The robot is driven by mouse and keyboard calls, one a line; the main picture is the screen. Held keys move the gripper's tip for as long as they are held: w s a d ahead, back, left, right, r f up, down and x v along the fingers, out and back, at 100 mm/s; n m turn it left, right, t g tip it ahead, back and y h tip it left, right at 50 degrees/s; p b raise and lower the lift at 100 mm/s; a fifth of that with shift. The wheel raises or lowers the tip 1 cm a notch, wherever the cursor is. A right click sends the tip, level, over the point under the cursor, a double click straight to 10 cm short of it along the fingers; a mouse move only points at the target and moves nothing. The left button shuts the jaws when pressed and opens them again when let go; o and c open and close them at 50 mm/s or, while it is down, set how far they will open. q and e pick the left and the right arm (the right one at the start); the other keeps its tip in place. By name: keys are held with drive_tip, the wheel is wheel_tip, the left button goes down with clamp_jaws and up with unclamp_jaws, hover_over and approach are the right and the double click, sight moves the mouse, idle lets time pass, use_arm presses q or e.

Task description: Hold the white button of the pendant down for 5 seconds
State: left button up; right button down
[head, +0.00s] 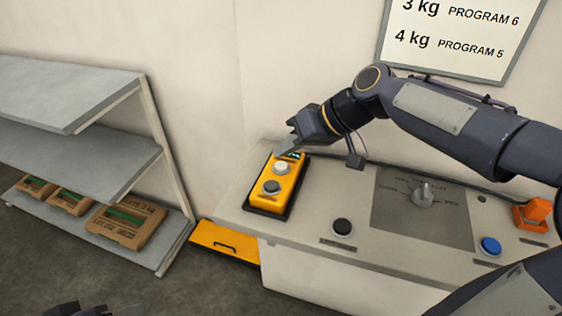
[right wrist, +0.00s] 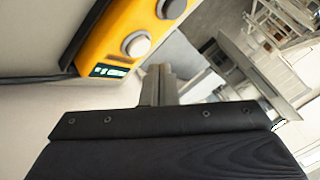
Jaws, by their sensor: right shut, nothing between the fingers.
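The yellow pendant (head: 290,190) lies in a dark holder on the console. Its white button (head: 281,167) is near the far end, below a small lit display (head: 291,155); a dark button (head: 272,187) is nearer. My right gripper (head: 280,152) is shut and empty, its tip at the pendant's far end by the white button. In the right wrist view the shut fingers (right wrist: 158,72) point past the side of the white button (right wrist: 136,44), seemingly apart from it. The button does not look covered. A dark piece at the bottom left may be my left gripper (head: 75,308); its fingers are unclear.
The console (head: 330,190) also carries a black button (head: 342,227), a rotary selector (head: 423,194), a blue button (head: 490,245) and an orange switch (head: 535,212). A grey shelf (head: 100,150) with boxes (head: 125,222) stands at left. A program sign (head: 460,35) hangs above.

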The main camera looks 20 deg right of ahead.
sight(287, 166)
wheel_tip(287, 166, up, 4)
drive_tip(key=p, duration=0.2)
drive_tip(key=shift+r+p, duration=0.15)
drive_tip(key=shift+p, duration=0.2)
use_arm(q)
wheel_tip(287, 166, up, 3)
drive_tip(key=shift+r, duration=0.1)
